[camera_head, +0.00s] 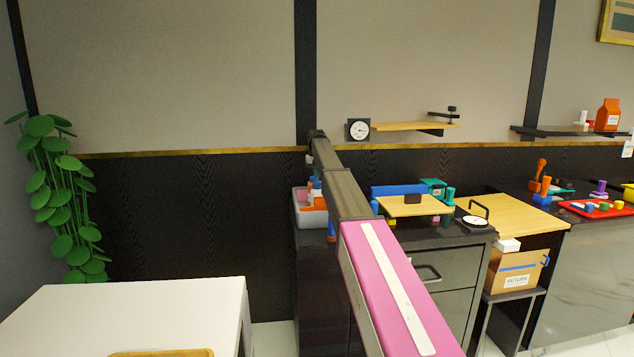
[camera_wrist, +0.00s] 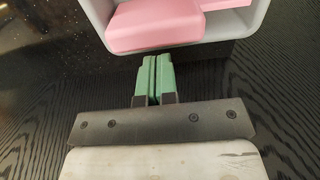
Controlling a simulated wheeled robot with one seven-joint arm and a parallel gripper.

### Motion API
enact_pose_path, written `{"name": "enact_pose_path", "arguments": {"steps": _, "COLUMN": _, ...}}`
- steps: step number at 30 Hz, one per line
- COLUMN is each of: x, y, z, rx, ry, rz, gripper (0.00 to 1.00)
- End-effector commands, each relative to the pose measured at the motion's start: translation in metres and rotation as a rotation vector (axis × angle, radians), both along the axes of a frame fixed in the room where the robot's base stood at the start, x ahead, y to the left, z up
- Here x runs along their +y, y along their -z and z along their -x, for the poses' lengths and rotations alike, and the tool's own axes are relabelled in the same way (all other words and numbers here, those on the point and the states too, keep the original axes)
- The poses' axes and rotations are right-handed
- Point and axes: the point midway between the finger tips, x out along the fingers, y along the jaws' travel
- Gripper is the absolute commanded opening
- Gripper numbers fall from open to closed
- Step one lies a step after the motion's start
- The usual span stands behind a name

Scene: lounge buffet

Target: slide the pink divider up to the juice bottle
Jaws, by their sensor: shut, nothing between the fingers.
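In the wrist view my gripper (camera_wrist: 150,60) has two green fingers pressed together and empty. Their tips are just short of the rim of a light grey bin (camera_wrist: 97,12); I cannot tell whether they touch it. A pink block (camera_wrist: 150,25) lies inside the bin, with a second pink piece (camera_wrist: 232,12) to its right; I cannot tell which is the divider. In the head view the bin (camera_head: 311,219) stands at the counter's left end, partly behind my arm, which hides my gripper. Small blue and orange items show there; I cannot make out a juice bottle.
The dark counter (camera_head: 440,237) carries a wooden board (camera_head: 425,207) and a round dial (camera_head: 474,221) right of my arm. A cardboard box (camera_head: 514,273) stands further right. A white table (camera_head: 130,305) is at front left. Dark wall panelling is behind.

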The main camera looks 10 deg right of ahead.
Motion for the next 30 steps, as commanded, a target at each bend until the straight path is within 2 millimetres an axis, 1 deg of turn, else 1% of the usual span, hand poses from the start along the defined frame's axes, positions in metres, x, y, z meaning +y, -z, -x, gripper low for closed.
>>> {"name": "enact_pose_path", "arguments": {"steps": 1, "x": 0.0, "y": 0.026, "z": 0.007, "rx": 0.018, "ry": 0.0, "rz": 0.0, "gripper": 0.0}}
{"name": "enact_pose_path", "arguments": {"steps": 15, "x": 0.0, "y": 0.026, "z": 0.023, "rx": 0.018, "ry": 0.0, "rz": 0.0, "gripper": 0.0}}
{"name": "enact_pose_path", "arguments": {"steps": 30, "x": 0.0, "y": 0.026, "z": 0.013, "rx": 0.017, "ry": 0.0, "rz": 0.0, "gripper": 0.0}}
